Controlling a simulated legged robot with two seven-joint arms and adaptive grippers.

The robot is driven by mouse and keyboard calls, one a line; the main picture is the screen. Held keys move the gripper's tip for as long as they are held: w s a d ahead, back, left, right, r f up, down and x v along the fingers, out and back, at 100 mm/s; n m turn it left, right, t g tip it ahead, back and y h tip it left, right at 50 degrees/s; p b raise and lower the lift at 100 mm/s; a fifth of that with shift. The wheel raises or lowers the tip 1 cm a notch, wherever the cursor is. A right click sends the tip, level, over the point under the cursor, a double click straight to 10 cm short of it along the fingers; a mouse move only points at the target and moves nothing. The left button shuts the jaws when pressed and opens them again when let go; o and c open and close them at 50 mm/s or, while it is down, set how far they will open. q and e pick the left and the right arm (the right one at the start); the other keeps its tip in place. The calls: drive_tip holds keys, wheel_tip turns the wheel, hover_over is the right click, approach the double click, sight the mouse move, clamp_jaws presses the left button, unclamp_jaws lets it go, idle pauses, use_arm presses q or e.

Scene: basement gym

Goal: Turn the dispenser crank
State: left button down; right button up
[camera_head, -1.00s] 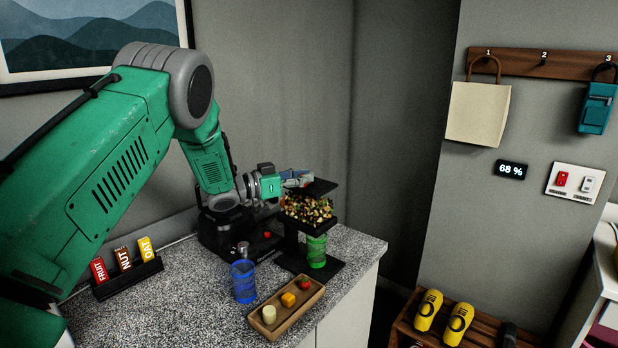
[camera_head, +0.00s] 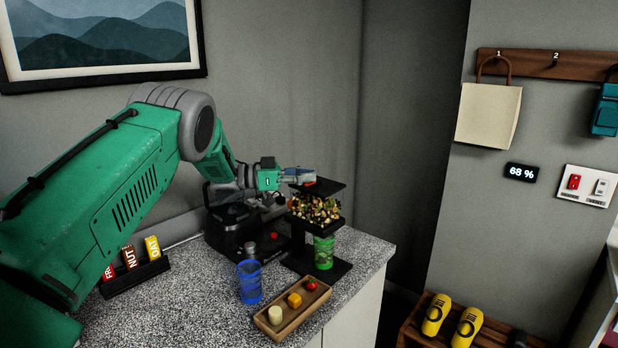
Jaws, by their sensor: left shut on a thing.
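The dispenser (camera_head: 325,193) is a dark stand on the counter, with a clear section full of mixed nuts and fruit. A green cup (camera_head: 323,251) stands on its base under the outlet and holds some contents. My right gripper is not in view.
A blue cup (camera_head: 249,282) and a wooden tray (camera_head: 270,328) with small coloured pieces stand in front. A black machine (camera_head: 228,228) is behind, left of the dispenser. A rack (camera_head: 130,284) of labelled bars is at left. The counter's right edge is near the dispenser.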

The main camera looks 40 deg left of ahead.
use_arm(q)
drive_tip(key=c, duration=1.5)
unclamp_jaws()
drive_tip(key=shift+o, duration=0.2)
drive_tip(key=v, duration=1.2)
drive_tip(key=shift+a, duration=0.15)
drive_tip(key=shift+f, duration=0.1)
